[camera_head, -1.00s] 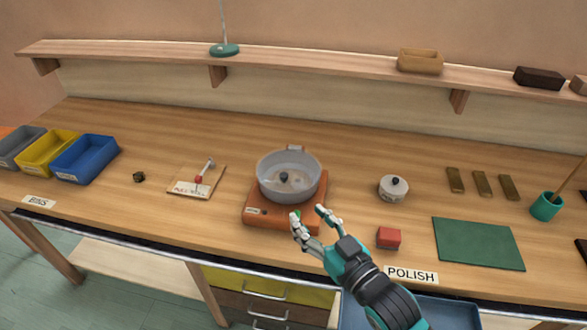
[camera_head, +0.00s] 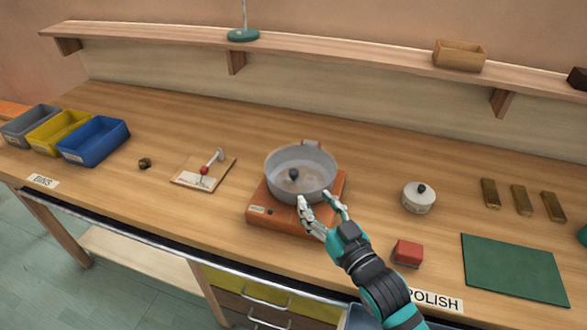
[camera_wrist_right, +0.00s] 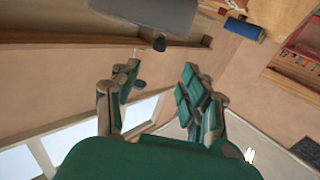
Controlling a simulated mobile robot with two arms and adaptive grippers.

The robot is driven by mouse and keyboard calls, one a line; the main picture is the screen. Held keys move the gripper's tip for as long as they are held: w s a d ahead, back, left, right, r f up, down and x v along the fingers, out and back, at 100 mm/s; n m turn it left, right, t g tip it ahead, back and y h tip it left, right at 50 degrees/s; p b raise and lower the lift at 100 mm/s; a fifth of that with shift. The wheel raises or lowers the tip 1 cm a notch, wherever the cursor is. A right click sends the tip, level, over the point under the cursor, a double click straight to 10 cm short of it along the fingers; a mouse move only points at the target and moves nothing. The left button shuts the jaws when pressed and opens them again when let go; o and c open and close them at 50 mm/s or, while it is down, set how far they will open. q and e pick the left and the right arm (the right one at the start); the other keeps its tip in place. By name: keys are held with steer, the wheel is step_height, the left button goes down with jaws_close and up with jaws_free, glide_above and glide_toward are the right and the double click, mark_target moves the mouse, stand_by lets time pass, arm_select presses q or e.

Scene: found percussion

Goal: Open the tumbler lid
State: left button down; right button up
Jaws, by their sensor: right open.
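The tumbler is a round grey drum (camera_head: 325,188) on an orange base (camera_head: 270,213) at the middle of the bench. A dark knob (camera_head: 293,174) shows within its round top, and a small bracket stands at its back rim. I cannot tell the lid clearly from the drum. My right gripper (camera_head: 317,200) is open and empty at the drum's front right rim; I cannot tell whether it touches. My left gripper is out of view.
A red block (camera_head: 407,252), a lidded white pot (camera_head: 418,199) and a green mat (camera_head: 512,268) lie to the right. A small board (camera_head: 190,178) with a red-and-white lever and a blue bin (camera_head: 98,143) are to the left. A shelf (camera_head: 340,55) runs behind.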

mark_target(295, 173)
steer(key=p+x, duration=0.1)
steer(key=x, duration=0.9)
steer(key=shift+w+d, duration=0.1)
steer(key=shift+w, duration=0.1)
steer(key=shift+w+a+f+p, duration=0.1)
steer(key=shift+w+a+p, duration=0.2)
steer(key=shift+w, duration=0.3)
steer(key=shift+c, duration=0.4)
jaws_close()
steer(key=shift+w+a+f, duration=0.15)
steer(key=shift+w+f, duration=0.05)
steer(key=shift+f, duration=0.1)
